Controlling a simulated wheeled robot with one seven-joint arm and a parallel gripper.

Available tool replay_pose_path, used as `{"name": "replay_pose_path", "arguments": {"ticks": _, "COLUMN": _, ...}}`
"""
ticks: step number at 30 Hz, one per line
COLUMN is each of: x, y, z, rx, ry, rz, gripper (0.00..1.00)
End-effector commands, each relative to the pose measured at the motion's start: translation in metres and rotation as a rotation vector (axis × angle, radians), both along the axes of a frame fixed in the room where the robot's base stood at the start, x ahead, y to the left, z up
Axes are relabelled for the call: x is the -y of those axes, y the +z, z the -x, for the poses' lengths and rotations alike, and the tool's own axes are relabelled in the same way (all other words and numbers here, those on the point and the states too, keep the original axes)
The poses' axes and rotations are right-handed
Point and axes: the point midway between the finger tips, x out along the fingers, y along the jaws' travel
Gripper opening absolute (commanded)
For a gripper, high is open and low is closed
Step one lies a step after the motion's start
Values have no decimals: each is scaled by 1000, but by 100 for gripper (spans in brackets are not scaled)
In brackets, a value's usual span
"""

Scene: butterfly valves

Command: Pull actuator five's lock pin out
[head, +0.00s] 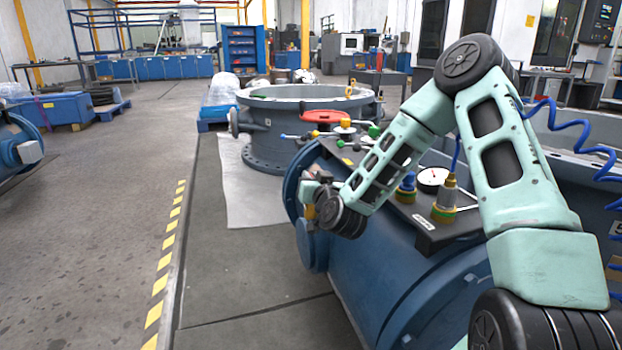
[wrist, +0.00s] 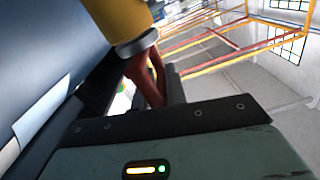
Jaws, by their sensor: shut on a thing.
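In the wrist view, my gripper (wrist: 146,92) is shut on a red-brown, fork-shaped part of the lock pin (wrist: 146,72). A grey collar and a yellow cylinder (wrist: 118,18) sit directly beyond the red part. I cannot tell how far the pin sits in its hole. My wrist hides most of the jaws and the pin there. No number is readable on the actuator.
A dark plate on the actuator carries a white gauge (head: 432,180), a brass-and-blue fitting (head: 406,187) and a brass fitting (head: 446,200). A red handwheel (head: 325,116) and a large grey valve ring (head: 290,100) stand behind. The floor (head: 110,200) to the left is clear.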

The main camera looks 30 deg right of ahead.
Motion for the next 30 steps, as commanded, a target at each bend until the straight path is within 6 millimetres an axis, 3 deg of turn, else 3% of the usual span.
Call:
{"name": "replay_pose_path", "arguments": {"ticks": 8, "x": -2, "y": 5, "z": -1, "rx": 2, "ry": 4, "rz": -1, "gripper": 0}}
{"name": "replay_pose_path", "arguments": {"ticks": 18, "x": -3, "y": 44, "z": -1, "rx": 5, "ry": 5, "rz": -1, "gripper": 0}}
{"name": "replay_pose_path", "arguments": {"ticks": 28, "x": -3, "y": 45, "z": -1, "rx": 12, "ry": 5, "rz": -1, "gripper": 0}}
{"name": "replay_pose_path", "arguments": {"ticks": 29, "x": -3, "y": 45, "z": -1, "rx": 12, "ry": 5, "rz": 0, "gripper": 21}}
{"name": "replay_pose_path", "arguments": {"ticks": 30, "x": -3, "y": 45, "z": -1, "rx": 11, "ry": 5, "rz": 0, "gripper": 32}}
